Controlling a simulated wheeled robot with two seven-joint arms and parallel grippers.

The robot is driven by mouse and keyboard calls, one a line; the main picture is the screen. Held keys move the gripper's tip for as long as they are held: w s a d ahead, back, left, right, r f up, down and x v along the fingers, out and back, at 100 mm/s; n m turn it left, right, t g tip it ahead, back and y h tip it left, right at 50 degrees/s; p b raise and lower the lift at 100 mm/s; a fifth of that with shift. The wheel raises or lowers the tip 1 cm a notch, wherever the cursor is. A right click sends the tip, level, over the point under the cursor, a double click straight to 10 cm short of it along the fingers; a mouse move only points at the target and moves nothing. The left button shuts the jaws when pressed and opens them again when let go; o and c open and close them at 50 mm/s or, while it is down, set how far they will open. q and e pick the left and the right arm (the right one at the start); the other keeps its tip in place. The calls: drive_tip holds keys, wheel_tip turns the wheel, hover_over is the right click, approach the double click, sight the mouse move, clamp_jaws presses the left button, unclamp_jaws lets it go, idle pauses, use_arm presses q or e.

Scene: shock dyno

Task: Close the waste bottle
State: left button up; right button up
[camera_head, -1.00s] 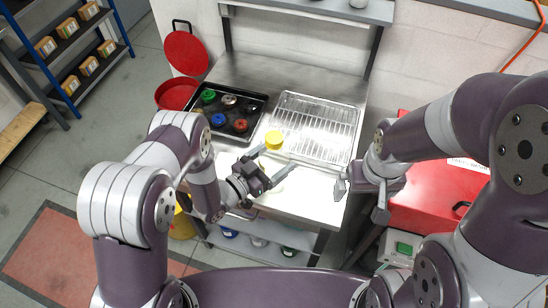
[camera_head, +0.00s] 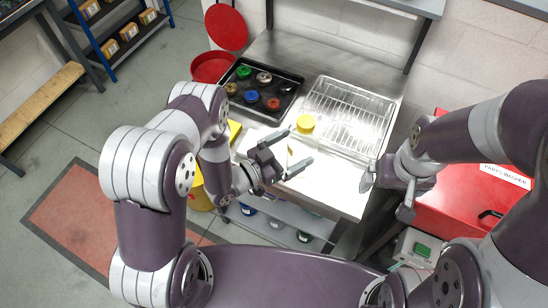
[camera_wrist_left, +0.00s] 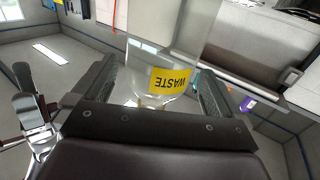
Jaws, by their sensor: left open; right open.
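A clear bottle (camera_wrist_left: 172,45) with a yellow WASTE label (camera_wrist_left: 170,80) fills the middle of the left wrist view, between the two fingers; its label reads upside down there. My left gripper (camera_head: 300,147) is open over the front of the steel bench, one finger to each side of the bottle. Contact cannot be made out. A round yellow cap (camera_head: 306,123) shows just beyond the fingertips in the head view. Whether it sits on the bottle or apart from it is unclear. My right gripper (camera_head: 388,196) is open and empty near the bench's right edge.
A wire rack tray (camera_head: 350,112) lies on the bench's right. A black tray (camera_head: 258,112) with several coloured caps lies at the back left. A red parts washer (camera_head: 455,205) stands at right. A red bin (camera_head: 213,66) with its lid up stands behind left.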

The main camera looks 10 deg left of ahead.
use_arm(q)
drive_tip(key=b+v, duration=0.1)
drive_tip(key=v, duration=0.7)
drive_tip(key=shift+s+a, duration=0.1)
drive_tip(key=w+a+n+g+y, duration=0.2)
drive_tip(key=w+a+g+y, duration=0.2)
drive_tip(key=w+a+y, duration=0.5)
drive_tip(key=s+r+n+g+y, duration=0.2)
drive_tip(key=s+r+n+g, duration=0.1)
drive_tip(key=s, duration=0.5)
drive_tip(key=s+r+n+g+y, duration=0.2)
drive_tip(key=s+r+n+g, duration=0.1)
drive_tip(key=s+r, duration=0.3)
drive_tip(key=s+n, duration=0.1)
drive_tip(key=s, duration=0.1)
drive_tip(key=shift+s+a+r+g, duration=0.2)
drive_tip(key=shift+s+g, duration=0.1)
